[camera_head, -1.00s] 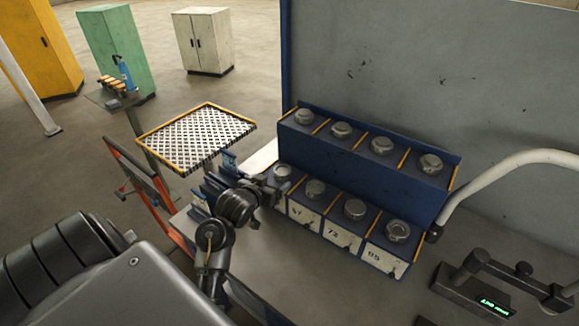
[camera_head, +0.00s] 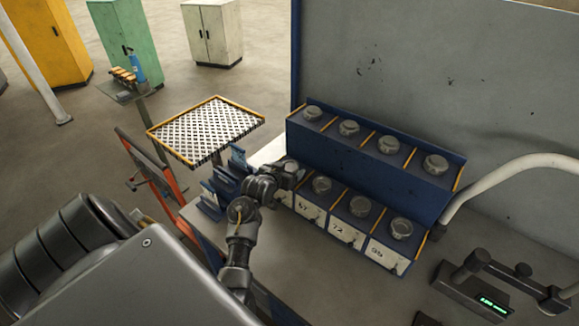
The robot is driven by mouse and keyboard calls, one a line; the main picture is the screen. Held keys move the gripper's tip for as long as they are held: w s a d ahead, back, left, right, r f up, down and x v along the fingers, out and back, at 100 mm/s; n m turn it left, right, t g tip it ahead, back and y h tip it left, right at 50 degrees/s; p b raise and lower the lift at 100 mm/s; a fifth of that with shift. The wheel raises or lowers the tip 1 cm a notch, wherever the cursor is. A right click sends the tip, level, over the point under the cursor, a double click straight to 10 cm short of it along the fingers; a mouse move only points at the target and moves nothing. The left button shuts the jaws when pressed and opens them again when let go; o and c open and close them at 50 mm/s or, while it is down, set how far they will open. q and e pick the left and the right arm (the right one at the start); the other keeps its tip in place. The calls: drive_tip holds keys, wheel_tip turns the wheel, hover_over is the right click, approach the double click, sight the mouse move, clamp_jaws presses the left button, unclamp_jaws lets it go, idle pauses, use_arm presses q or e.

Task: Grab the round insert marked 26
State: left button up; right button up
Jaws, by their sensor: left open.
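A blue two-tier rack (camera_head: 370,172) holds round grey metal inserts in rows of bins. Front-row labels look like 67 (camera_head: 305,208), 72 (camera_head: 341,234) and 95 (camera_head: 382,254). No label reading 26 shows; the front-left bin's label is hidden by my left gripper, and the back-row bins show no readable label. My left gripper (camera_head: 292,172) is open at the front-left bin, over the spot of its insert and mostly covering it. Whether it touches that insert I cannot tell. An insert (camera_head: 322,185) sits just right of the gripper. My right gripper is not in view.
A perforated tray with an orange rim (camera_head: 208,130) stands left of the rack. Blue upright holders (camera_head: 226,182) are close beside my left arm. A black device with a green display (camera_head: 490,300) and a pale curved tube (camera_head: 500,168) are at the right.

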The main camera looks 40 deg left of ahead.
use_arm(q)
drive_tip(key=shift+x, duration=1.35)
drive_tip(key=shift+c, duration=0.3)
drive_tip(key=c, duration=1.4)
drive_tip(key=shift+c, duration=0.5)
drive_tip(key=shift+r, duration=0.1)
